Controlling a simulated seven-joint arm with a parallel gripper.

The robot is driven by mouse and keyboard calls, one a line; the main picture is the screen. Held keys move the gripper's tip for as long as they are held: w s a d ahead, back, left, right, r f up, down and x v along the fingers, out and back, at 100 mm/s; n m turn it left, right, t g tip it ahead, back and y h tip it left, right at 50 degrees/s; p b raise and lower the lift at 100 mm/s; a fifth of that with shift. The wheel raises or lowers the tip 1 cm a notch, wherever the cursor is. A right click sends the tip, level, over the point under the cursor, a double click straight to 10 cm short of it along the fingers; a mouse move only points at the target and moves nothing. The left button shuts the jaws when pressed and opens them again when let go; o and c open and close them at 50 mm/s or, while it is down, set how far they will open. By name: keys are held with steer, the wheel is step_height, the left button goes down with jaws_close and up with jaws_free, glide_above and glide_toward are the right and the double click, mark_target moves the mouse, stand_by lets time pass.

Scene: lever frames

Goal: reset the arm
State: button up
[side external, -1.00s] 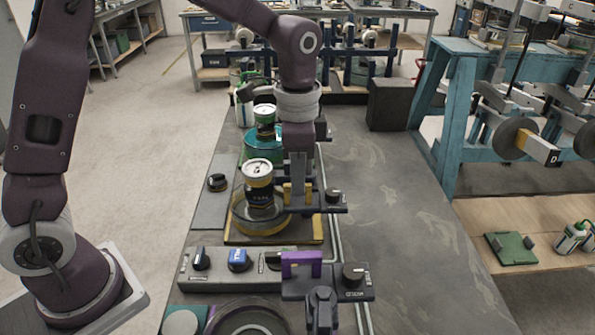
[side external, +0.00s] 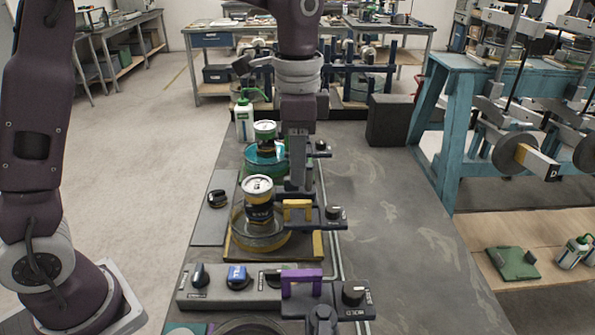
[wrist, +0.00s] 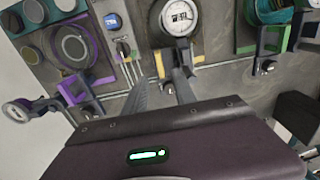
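My gripper (side external: 298,187) points down just above and behind the yellow handle (side external: 297,205) in the side view, with its fingers apart from each other. In the wrist view the two grey fingers (wrist: 160,88) are spread and nothing is held between them; the yellow handle (wrist: 172,64) lies just beyond their tips. The yellow handle's lever has a black knob beside it. A purple handle (side external: 301,280) is nearer the camera.
A second can (side external: 264,132) stands on a teal station farther back, with a green-capped bottle (side external: 245,121) behind it. A control box (side external: 228,292) with knobs is in front. A dark block (side external: 391,120) is at the back right. The bench's right side (side external: 390,230) is clear.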

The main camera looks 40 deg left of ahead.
steer(key=s+a+r+n+t, duration=0.35)
steer(key=s+r, duration=0.25)
steer(key=s, duration=0.4)
steer(key=s+a+f+n+t, duration=0.2)
steer(key=s+n, duration=0.3)
steer(key=s, duration=0.7)
steer(key=shift+a+f, duration=0.45)
steer(key=shift+a, duration=0.1)
